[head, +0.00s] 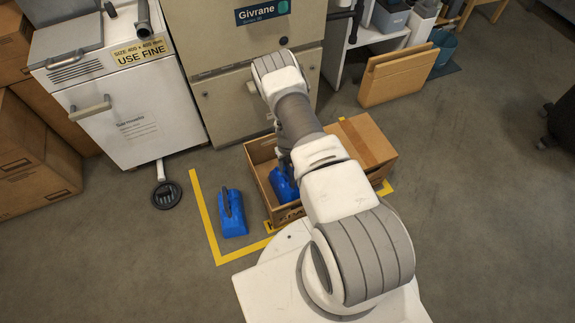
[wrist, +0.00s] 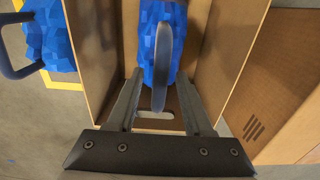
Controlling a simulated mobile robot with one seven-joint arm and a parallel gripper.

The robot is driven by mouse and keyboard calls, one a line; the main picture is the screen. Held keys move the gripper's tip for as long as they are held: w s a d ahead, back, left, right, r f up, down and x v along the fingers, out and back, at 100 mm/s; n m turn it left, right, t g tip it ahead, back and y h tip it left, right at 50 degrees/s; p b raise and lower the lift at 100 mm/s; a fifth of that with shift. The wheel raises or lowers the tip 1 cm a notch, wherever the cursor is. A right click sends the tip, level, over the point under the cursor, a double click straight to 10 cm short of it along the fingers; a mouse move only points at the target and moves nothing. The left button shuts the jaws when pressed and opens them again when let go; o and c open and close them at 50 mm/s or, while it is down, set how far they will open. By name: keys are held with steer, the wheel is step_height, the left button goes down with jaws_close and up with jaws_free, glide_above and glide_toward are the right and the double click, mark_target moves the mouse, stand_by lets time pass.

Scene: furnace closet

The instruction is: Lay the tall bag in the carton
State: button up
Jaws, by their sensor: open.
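An open cardboard carton (head: 257,178) stands on the floor beneath my arm; its wall also shows in the wrist view (wrist: 98,40). A blue bag (head: 284,186) with a grey loop handle is inside it, and this bag shows at top centre in the wrist view (wrist: 150,15). A second blue bag (head: 234,220) with a dark handle lies on the floor left of the carton. I cannot tell which bag is the tall one. My gripper (wrist: 160,76) is open over the carton, with the inner bag's handle between its fingers in the picture. My arm hides part of the carton.
Yellow tape (head: 207,222) marks the floor around the carton. A brown box (head: 370,142) adjoins its right side. A beige furnace (head: 228,100) and a white cabinet (head: 135,110) stand behind. A folded cardboard piece (head: 395,78) stands back right. Floor at right is clear.

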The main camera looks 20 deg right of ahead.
steer(key=w+a+r+n+p, duration=0.1)
steer(key=w+r+n, duration=0.1)
steer(key=r, duration=0.8)
steer(key=w+a+r+n+t+y+p, duration=0.1)
steer(key=a+r+n+p, duration=0.15)
steer(key=r, duration=0.85)
steer(key=w+a+r+n+p, duration=0.1)
steer(key=w+r+n, duration=0.15)
steer(key=r, duration=0.75)
steer(key=s+a+r+n+t, duration=0.15)
steer(key=r+n, duration=0.35)
steer(key=r, duration=0.5)
steer(key=s+a+r+n, duration=0.2)
steer(key=r+n, duration=0.2)
steer(key=r, duration=0.5)
steer(key=s+a+r+n+t, duration=0.1)
steer(key=s+a+r+n, duration=0.2)
steer(key=s+r+n, duration=0.85)
steer(key=s+r+n+t, duration=0.1)
steer(key=s+r+n, duration=0.2)
steer(key=s, duration=0.4)
steer(key=s+r+n+t+h, duration=0.1)
steer(key=s+r+n, duration=0.3)
steer(key=s, duration=0.3)
steer(key=shift+d+n, duration=0.35)
steer(key=shift+n, duration=0.4)
